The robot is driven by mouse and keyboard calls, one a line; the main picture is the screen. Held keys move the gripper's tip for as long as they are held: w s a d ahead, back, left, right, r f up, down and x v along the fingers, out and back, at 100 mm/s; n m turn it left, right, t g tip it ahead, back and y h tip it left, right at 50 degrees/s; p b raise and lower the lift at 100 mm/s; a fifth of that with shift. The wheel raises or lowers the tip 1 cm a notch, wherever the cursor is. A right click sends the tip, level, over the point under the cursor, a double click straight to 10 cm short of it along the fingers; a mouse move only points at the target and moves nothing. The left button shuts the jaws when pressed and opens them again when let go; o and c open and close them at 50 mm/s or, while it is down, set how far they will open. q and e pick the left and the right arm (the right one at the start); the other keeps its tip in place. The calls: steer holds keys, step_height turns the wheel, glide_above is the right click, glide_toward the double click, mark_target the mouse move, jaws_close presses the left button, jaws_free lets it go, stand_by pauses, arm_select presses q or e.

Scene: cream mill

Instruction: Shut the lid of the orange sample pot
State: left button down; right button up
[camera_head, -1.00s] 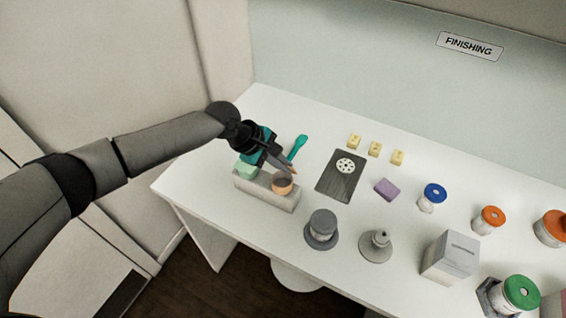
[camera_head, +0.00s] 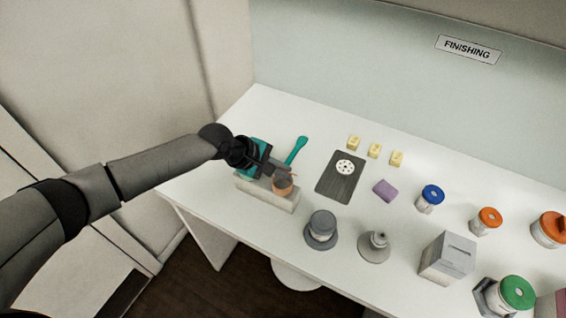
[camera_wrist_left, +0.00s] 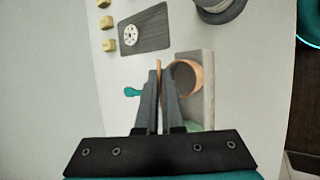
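The orange sample pot (camera_head: 283,188) stands at the right end of a grey block on the table's left part. In the left wrist view the pot (camera_wrist_left: 188,77) shows its dark open mouth. Its orange lid (camera_wrist_left: 158,67) stands up on edge beside the mouth, seen as a thin strip. My left gripper (camera_head: 288,172) is just above the pot. In the wrist view its fingertips (camera_wrist_left: 160,73) are close together at the lid's strip; I cannot tell whether they touch it. The fingers partly hide the lid. My right gripper is not in view.
The grey block (camera_head: 268,197) also carries a pale green piece, now mostly hidden. A teal spoon-like tool (camera_head: 296,150) lies behind it. Several coloured-lid jars stand farther right.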

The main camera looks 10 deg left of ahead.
arm_select(q)
steer(key=shift+s+a+f+t, duration=0.15)
steer(key=shift+s+f+t, duration=0.3)
steer(key=shift+t, duration=0.25)
steer(key=shift+s+a+f+m+t+h+b, duration=0.1)
steer(key=shift+s+f+m+t+h+b, duration=0.15)
steer(key=shift+t+h+b, duration=0.25)
steer(key=shift+s+f+m+t+h+b, duration=0.3)
steer(key=shift+t+b, duration=0.3)
steer(key=shift+b, duration=0.5)
steer(key=shift+a+t+b, duration=0.1)
steer(key=shift+t+b, duration=0.4)
steer(key=shift+b, duration=0.35)
steer(key=shift+h, duration=0.3)
